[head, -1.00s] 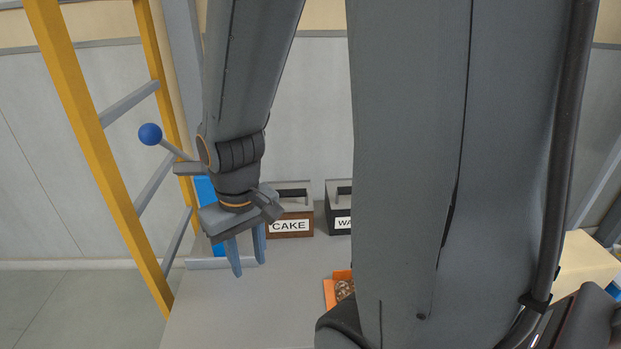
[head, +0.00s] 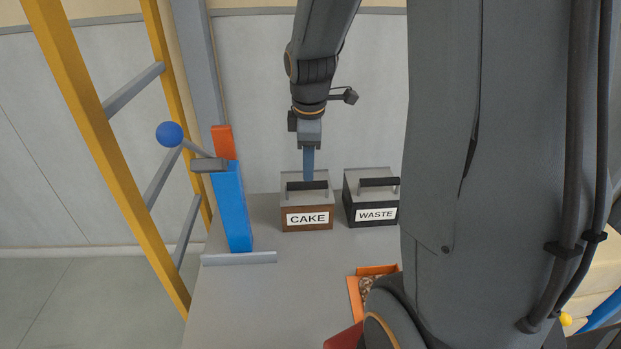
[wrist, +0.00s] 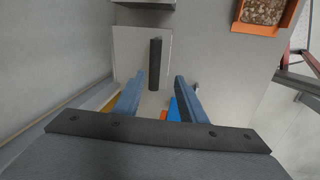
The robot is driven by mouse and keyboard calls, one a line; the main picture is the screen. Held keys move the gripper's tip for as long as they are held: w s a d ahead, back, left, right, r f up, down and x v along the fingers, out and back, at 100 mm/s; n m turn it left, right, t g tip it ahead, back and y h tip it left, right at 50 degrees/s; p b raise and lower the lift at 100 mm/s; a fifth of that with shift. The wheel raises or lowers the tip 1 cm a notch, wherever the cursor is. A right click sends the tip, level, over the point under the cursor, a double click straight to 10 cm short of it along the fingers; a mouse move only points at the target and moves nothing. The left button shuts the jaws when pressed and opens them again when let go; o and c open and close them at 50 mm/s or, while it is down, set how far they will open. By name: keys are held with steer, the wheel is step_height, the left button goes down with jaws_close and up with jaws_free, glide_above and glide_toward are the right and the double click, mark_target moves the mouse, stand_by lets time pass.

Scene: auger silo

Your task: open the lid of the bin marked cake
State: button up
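The cake bin (head: 307,219) is a brown box with a white CAKE label, standing at the back of the grey worktop. Its grey lid (head: 319,177) is shut and carries a dark bar handle (head: 307,186). My gripper (head: 308,177) points down over this lid, its fingertips at or just above the handle. In the wrist view, my gripper (wrist: 158,83) is open, its two blue fingers apart. The handle (wrist: 155,63) runs lengthwise into the gap between them, over the pale lid (wrist: 129,50). I cannot tell whether either finger touches it.
The dark waste bin (head: 376,214) stands close right of the cake bin. A blue post (head: 232,205) with a blue-knobbed lever (head: 170,134) stands left, beside a yellow ladder frame (head: 111,160). An orange tray (head: 355,297) of brown bits lies in front.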

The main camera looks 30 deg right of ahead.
mark_target(310, 183)
steer(key=shift+n, duration=0.4)
steer(key=shift+w+d+f+p, duration=0.15)
steer(key=shift+w+d+f, duration=0.15)
steer(key=shift+f, duration=0.95)
steer(key=shift+w+d+f+p, duration=0.2)
steer(key=shift+w+f, duration=0.25)
steer(key=shift+f, duration=0.75)
steer(key=shift+w+d+f+p, duration=0.15)
steer(key=shift+w+d+f, duration=0.15)
steer(key=shift+f, duration=0.95)
steer(key=shift+c, duration=0.5)
jaws_close()
